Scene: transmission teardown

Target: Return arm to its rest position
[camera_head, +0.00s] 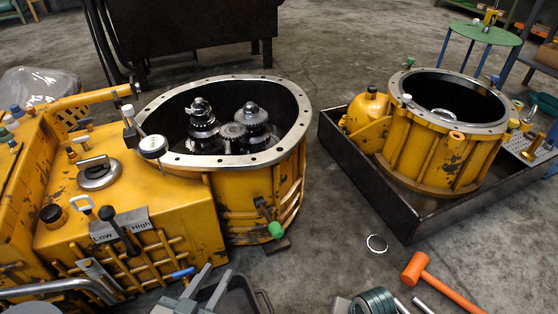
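My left gripper (217,270) shows at the bottom edge, left of centre. Its two grey fingers point up the picture with a gap between them, and nothing shows between them. The rest of the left arm is outside the frame. My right gripper and arm do not show. The housing is open at the top, with dark gears (233,132) standing inside.
A second yellow housing (430,150) sits in a dark tray (400,218) at right. A dark bin (240,297) is beside my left gripper. An orange hammer (438,284), a metal ring (377,243) and green discs (373,301) lie at lower right. Floor between the housings is clear.

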